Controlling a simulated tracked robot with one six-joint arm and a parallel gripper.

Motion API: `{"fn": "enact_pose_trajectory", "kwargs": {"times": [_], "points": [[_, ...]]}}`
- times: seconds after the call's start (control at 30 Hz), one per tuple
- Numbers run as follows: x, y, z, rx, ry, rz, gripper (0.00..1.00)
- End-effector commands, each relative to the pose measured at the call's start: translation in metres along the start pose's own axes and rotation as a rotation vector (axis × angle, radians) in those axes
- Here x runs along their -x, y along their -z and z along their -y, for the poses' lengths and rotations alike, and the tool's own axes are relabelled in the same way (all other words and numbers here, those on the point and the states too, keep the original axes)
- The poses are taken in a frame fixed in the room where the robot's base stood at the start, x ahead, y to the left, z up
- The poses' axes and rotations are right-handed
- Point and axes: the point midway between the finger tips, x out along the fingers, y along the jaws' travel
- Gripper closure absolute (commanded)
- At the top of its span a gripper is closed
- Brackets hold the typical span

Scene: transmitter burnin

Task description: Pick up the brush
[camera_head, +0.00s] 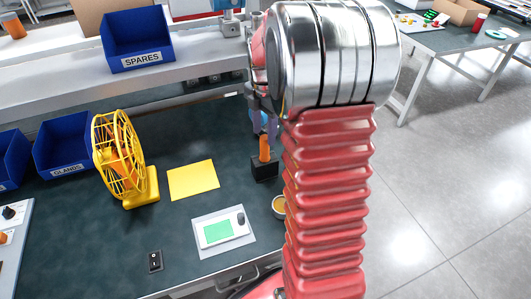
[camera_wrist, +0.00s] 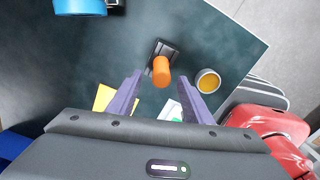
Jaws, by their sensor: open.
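An orange upright handle, which looks like the brush (camera_head: 264,148), stands in a small black holder (camera_head: 264,170) on the dark green bench top. Its bristles are hidden. In the wrist view the orange brush handle (camera_wrist: 161,71) points toward the camera, with the black holder (camera_wrist: 165,47) behind it. My gripper (camera_wrist: 159,80) is open. Its two purple fingers lie left and right of the handle in that view, and nothing is held between them. In the head view my arm hides most of my gripper (camera_head: 263,122), which is above the handle.
A round tin with amber contents (camera_wrist: 208,82) stands close to the holder. A shelf with a blue SPARES bin (camera_head: 137,40) runs behind.

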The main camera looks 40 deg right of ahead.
Motion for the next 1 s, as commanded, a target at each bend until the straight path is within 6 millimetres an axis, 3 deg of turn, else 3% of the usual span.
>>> {"fn": "enact_pose_trajectory", "kwargs": {"times": [0.2, 0.67, 1.0], "points": [[-0.027, 0.000, 0.000, 0.000, 0.001, -0.001, 0.54], [-0.034, 0.000, 0.000, 0.001, 0.001, 0.000, 0.54], [-0.075, 0.000, 0.003, 0.001, 0.003, -0.002, 0.54]]}}
